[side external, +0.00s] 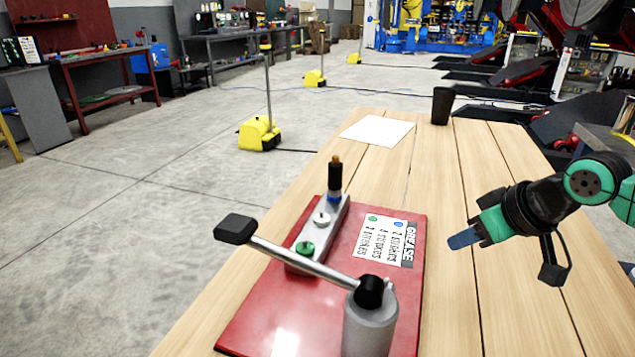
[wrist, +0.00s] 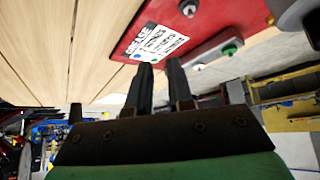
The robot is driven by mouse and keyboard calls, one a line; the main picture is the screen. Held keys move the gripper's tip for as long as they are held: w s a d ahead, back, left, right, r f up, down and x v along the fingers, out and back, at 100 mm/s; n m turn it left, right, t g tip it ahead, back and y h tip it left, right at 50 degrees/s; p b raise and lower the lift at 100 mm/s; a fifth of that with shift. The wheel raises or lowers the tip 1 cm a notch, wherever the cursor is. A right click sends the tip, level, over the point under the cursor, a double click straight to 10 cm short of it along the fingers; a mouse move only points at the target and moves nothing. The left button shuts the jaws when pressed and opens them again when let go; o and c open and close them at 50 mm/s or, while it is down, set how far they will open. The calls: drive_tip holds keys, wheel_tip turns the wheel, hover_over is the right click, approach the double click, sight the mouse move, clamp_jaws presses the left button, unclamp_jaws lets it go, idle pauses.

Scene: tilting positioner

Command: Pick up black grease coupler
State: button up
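The black grease coupler (side external: 335,178) stands upright in the side view, with an orange-brown top and a blue band at its foot. It is at the far end of a grey metal bar (side external: 345,210) on a red board (side external: 270,310). I cannot make it out in the wrist view, where my fingers may hide it. My gripper (side external: 462,239) is to the right of the coupler and board in the side view, apart from both. In the wrist view, my gripper (wrist: 159,64) shows two dark fingers with a gap between them, with nothing visibly held.
A lever (side external: 300,262) with a black grip crosses the board's near part from a grey cylinder (side external: 370,325). A GREASE label (side external: 385,240) lies on the board. A black cup (side external: 442,106) and white sheet (side external: 377,131) are at the table's far end. The wooden table's right side is clear.

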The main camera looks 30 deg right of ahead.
drive_tip(key=o, duration=0.8)
drive_tip(key=n+t+y, duration=0.4)
drive_tip(key=y, duration=0.2)
approach(341, 172)
drive_tip(key=s+a+r, duration=0.3)
drive_tip(key=s+a, duration=0.2)
drive_tip(key=a, duration=0.2)
drive_tip(key=w+d+f+t, duration=0.1)
drive_tip(key=w+f+t, duration=0.1)
drive_tip(key=w, duration=0.1)
drive_tip(key=w+d+f+t, duration=0.1)
drive_tip(key=w+f, duration=0.2)
drive_tip(key=w+d+f+t, duration=0.2)
drive_tip(key=w, duration=0.1)
drive_tip(key=shift+w+d+f+t, duration=0.15)
drive_tip(key=shift+f+t, duration=0.1)
drive_tip(key=shift+t, duration=0.05)
drive_tip(key=shift+x, duration=2.75)
